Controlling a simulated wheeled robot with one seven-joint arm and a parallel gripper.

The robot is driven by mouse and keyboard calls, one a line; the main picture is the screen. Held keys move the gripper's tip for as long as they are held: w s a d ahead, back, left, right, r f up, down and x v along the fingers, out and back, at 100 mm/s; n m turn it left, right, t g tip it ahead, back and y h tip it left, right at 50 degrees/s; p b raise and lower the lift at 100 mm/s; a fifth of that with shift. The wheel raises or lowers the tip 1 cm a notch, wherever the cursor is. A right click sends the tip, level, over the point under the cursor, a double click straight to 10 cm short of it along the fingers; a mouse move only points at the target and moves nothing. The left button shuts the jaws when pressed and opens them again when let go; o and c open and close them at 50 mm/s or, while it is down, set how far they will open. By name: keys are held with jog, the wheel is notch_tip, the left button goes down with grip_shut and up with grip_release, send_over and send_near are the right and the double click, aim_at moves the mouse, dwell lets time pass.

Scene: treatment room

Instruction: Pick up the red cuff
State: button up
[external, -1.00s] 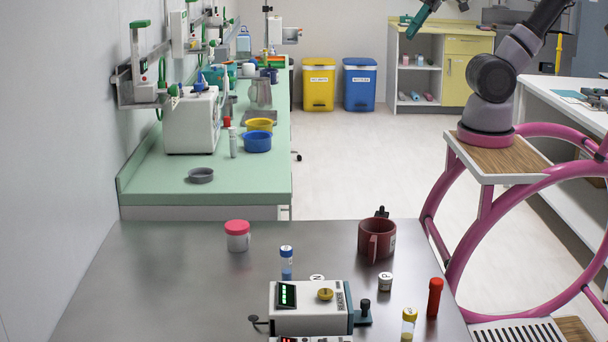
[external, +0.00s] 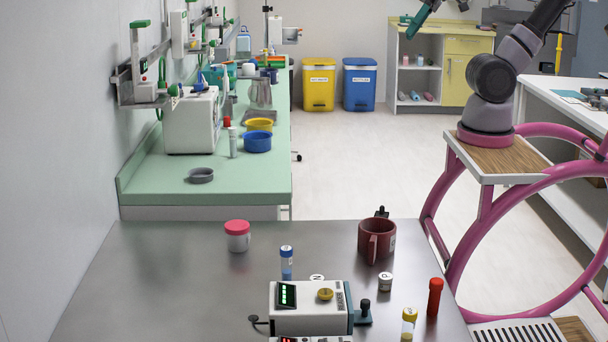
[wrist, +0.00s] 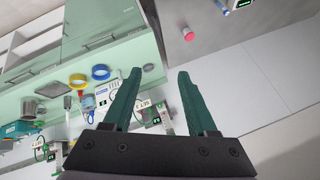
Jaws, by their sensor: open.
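A dark red, round, mug-like thing with a loop at its front (external: 376,240) stands on the metal table in the external view. It looks most like the red cuff, though I cannot be sure. A small black part shows behind it. It does not show in the wrist view. My gripper (external: 409,27) is high at the top of the external view, far from the table things. In the wrist view its two teal fingers (wrist: 159,76) are apart with nothing between them.
The metal table (external: 180,290) also holds a pink-lidded jar (external: 237,236), a blue-topped tube (external: 286,262), a white device (external: 300,318), a small white-lidded pot (external: 385,282), a red tube (external: 434,297) and a yellow-capped vial (external: 409,323). A green counter (external: 240,185) stands behind.

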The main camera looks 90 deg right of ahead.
jog(key=shift+c, duration=0.5)
